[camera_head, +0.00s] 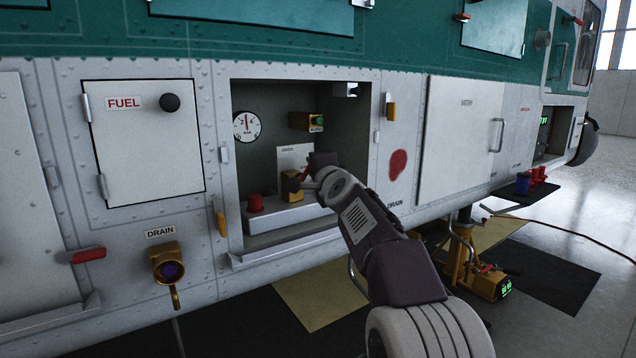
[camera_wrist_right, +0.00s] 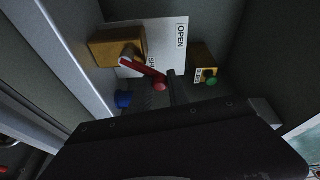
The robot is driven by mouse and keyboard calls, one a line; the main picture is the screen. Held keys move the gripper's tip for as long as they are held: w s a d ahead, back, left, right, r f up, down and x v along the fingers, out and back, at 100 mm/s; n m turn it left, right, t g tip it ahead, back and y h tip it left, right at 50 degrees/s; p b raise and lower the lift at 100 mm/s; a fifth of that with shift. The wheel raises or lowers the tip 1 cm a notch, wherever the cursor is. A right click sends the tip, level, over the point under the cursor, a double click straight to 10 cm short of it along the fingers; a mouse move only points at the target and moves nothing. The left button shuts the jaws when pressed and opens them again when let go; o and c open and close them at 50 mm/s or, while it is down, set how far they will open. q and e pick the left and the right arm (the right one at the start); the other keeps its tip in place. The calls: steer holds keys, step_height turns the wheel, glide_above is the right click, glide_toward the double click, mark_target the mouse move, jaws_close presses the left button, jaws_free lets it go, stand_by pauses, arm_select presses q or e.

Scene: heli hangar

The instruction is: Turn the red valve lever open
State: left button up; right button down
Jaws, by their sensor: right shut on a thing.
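The red valve lever (camera_wrist_right: 143,67) shows in the right wrist view. It is pivoted on a yellow valve block (camera_wrist_right: 113,46), which sits in the open wall compartment in the head view (camera_head: 291,186). The lever slants away from the block, and its rounded red end lies between the dark fingers of my right gripper (camera_wrist_right: 164,92). My right gripper is shut on it; in the head view the gripper (camera_head: 322,165) hides most of the lever. A white placard (camera_wrist_right: 165,30) behind the lever reads OPEN; its other word is partly covered. My left gripper is in neither view.
The compartment's frame (camera_head: 223,165) surrounds my right gripper. Inside are a gauge (camera_head: 246,126), a red knob (camera_head: 255,203), a yellow box with a green button (camera_head: 315,121), and a blue part (camera_wrist_right: 123,99). A yellow jack (camera_head: 462,250) stands on the floor to the right.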

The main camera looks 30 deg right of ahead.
steer(key=shift+a+r+n+t+b, duration=0.1)
steer(key=shift+a+n+t+b, duration=0.4)
steer(key=shift+n+b, duration=0.85)
steer(key=shift+a+r+n+t+b, duration=0.1)
steer(key=shift+a+n+t+b, duration=0.35)
steer(key=shift+n+b, duration=0.95)
steer(key=shift+a+r+n+t+b, duration=0.1)
steer(key=shift+a+n+t+b, duration=0.15)
steer(key=shift+a+n+b, duration=0.8)
steer(key=shift+d+f+b, duration=0.1)
steer(key=shift+d+b, duration=0.25)
steer(key=shift+b, duration=0.1)
steer(key=c, duration=1.3)
jaws_free()
steer(key=shift+a, duration=0.1)
steer(key=shift+s, duration=0.15)
steer(key=b+v, duration=0.3)
steer(key=v, duration=0.5)
steer(key=shift+s, duration=0.45)
